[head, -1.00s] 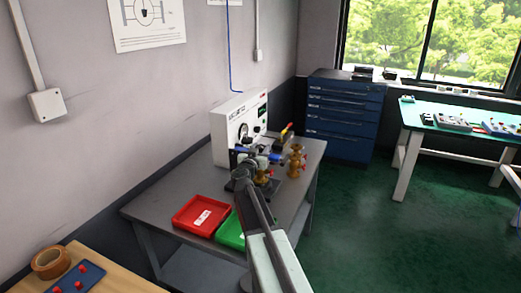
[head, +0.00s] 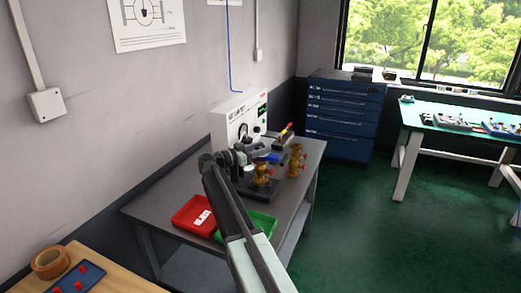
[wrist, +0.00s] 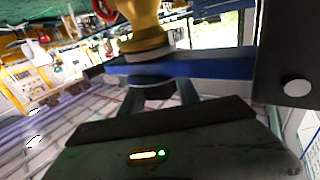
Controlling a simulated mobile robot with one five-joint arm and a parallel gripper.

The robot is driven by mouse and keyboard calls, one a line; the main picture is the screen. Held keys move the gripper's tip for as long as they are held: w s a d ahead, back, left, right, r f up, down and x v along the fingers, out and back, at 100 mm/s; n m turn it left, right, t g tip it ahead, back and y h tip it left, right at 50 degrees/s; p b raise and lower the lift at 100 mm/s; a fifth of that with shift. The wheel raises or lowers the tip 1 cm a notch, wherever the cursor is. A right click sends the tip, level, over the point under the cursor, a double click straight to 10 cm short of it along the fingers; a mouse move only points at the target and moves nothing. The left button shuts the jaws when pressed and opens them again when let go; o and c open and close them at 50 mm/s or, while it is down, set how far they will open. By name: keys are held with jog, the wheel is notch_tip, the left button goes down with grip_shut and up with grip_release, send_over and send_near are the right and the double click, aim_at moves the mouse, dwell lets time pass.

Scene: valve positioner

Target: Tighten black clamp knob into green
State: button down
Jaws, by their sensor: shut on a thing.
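In the wrist view, a dark round piece (wrist: 152,82), which looks like the black clamp knob, sits against a blue bar (wrist: 205,69). My gripper (wrist: 158,92) is shut on it, with a finger on each side. A brass body (wrist: 146,35) stands on the other side of the bar. In the head view, my gripper (head: 238,158) is at the left of the brass valve (head: 261,172), in front of the white test unit (head: 228,125). The knob is hidden there behind my arm. I cannot make out a green mark for the knob.
A red tray (head: 183,222) and a green tray (head: 265,226) lie at the front of the grey bench (head: 150,203). A second brass valve (head: 295,160) stands to the right. A blue drawer cabinet (head: 345,115) is behind the bench. The floor to the right is open.

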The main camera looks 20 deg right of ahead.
jog(key=shift+g, duration=0.4)
jog(key=c, duration=0.9)
grip_release()
jog(key=shift+a, duration=0.1)
jog(key=a, duration=0.5)
jog(key=s+a, duration=0.1)
jog(key=a, duration=0.1)
jog(key=shift+a, duration=0.25)
